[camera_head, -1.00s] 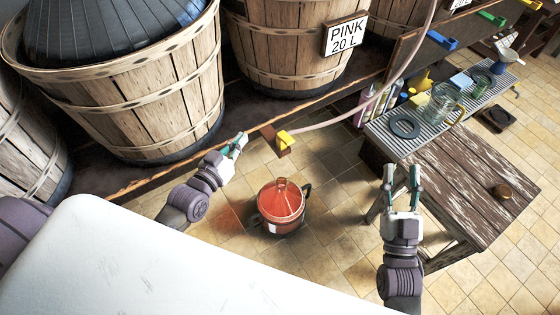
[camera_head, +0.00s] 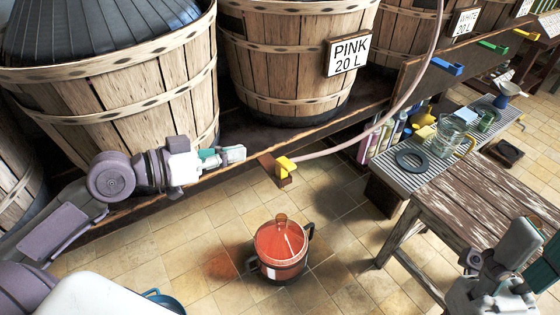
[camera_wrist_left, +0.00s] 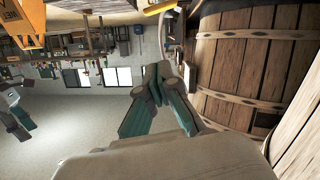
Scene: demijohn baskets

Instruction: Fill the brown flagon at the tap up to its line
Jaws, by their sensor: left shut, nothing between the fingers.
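A yellow-handled tap (camera_head: 285,166) sits on a wooden block at the ledge edge, with a pale pink hose running to it. My left gripper (camera_head: 238,153) is shut and empty, to the left of the tap and apart from it. Its closed fingers also show in the left wrist view (camera_wrist_left: 156,84). A red-orange vessel (camera_head: 281,246) with dark handles stands on the floor below the tap. No plainly brown flagon can be made out, and no fill line shows. My right gripper (camera_head: 508,265) is at the lower right, partly cut off; its fingers are unclear.
Large wooden tubs stand behind the ledge, one with a PINK 20 L sign (camera_head: 348,55). A weathered wooden bench (camera_head: 480,190) and a ribbed draining rack (camera_head: 405,178) with a glass jug (camera_head: 447,137) are at right. The tiled floor around the red vessel is mostly clear.

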